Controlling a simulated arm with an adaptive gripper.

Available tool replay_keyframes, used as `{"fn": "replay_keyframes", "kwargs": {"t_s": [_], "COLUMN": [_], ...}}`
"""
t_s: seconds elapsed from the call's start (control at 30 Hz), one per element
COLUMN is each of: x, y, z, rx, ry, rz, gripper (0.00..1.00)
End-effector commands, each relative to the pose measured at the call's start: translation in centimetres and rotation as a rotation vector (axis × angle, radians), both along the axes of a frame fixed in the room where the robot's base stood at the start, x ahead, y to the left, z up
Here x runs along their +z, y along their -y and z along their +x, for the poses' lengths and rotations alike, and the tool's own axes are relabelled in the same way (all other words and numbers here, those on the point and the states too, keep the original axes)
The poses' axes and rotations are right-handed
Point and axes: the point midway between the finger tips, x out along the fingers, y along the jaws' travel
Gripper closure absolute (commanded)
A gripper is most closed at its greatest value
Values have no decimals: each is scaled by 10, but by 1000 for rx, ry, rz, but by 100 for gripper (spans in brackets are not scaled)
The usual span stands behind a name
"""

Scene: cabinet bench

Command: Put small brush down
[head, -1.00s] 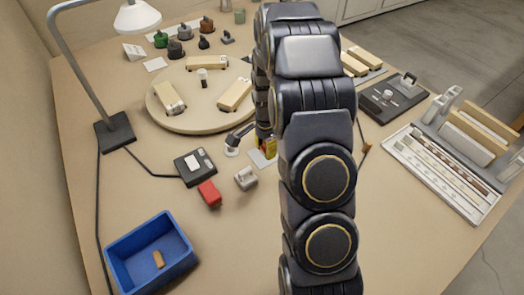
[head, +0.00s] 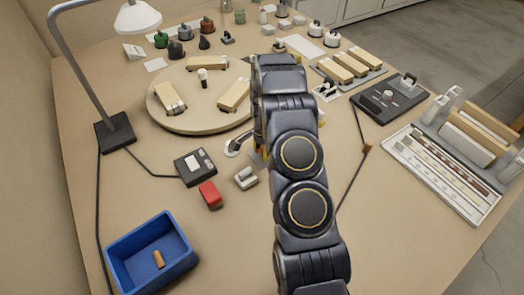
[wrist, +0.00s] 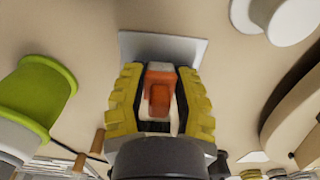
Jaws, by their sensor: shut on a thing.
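My gripper (wrist: 160,105) has yellow ribbed fingers and is shut on an orange-red piece (wrist: 159,88) in the wrist view. Only this short end of the held piece shows, so I cannot tell its full shape or see bristles. A pale card (wrist: 190,48) lies on the bench just beyond the fingertips. In the head view my arm hides most of the gripper, which is low over the middle of the bench by the turntable's near edge. I cannot tell whether the held piece touches the bench.
A round turntable (head: 208,119) with wooden blocks stands behind left. A red block (head: 210,194), a black device (head: 195,167) and a blue bin (head: 150,255) are at left. A white tray (head: 412,165) with slender tools lies at right. Bare bench is in front.

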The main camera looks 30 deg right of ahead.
Motion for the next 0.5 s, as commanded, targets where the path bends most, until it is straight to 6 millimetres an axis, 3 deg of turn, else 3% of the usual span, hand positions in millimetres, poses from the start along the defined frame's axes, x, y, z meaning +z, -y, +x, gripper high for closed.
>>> {"fn": "replay_keyframes", "kwargs": {"t_s": [0.3,0.33,0.37,0.5], "x": [-3,-3,-3,-2], "y": [0,0,0,0], "z": [0,0,0,0], "rx": [0,0,0,0], "ry": [1,1,1,2], "rz": [0,0,0,-1], "gripper": [93,59,48,48]}}
